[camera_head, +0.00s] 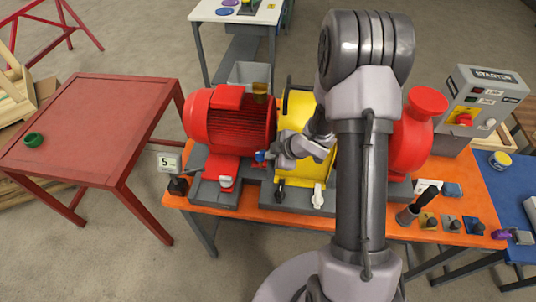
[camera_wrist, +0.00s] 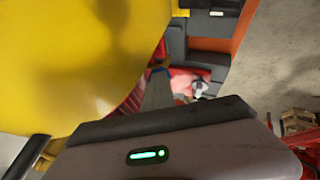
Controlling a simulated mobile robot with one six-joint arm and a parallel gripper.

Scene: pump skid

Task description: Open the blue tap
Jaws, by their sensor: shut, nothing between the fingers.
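The blue tap shows as a small blue piece (camera_head: 260,156) at the gap between the red motor and the yellow guard. Most of it is hidden by my gripper (camera_head: 270,155), which reaches in from the right. In the wrist view a bit of the blue piece (camera_wrist: 158,70) shows just beyond my gripper's fingertips (camera_wrist: 158,75). The fingers are shut and empty. I cannot tell whether they touch the blue piece, nor how its handle is turned.
The red motor (camera_head: 228,122) and yellow guard (camera_head: 295,107) stand close around my gripper. A white-handled tap (camera_head: 226,182), a black one (camera_head: 279,191) and a white one (camera_head: 318,196) line the front. The orange bench (camera_head: 240,221) carries the skid. A red table (camera_head: 90,120) stands left.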

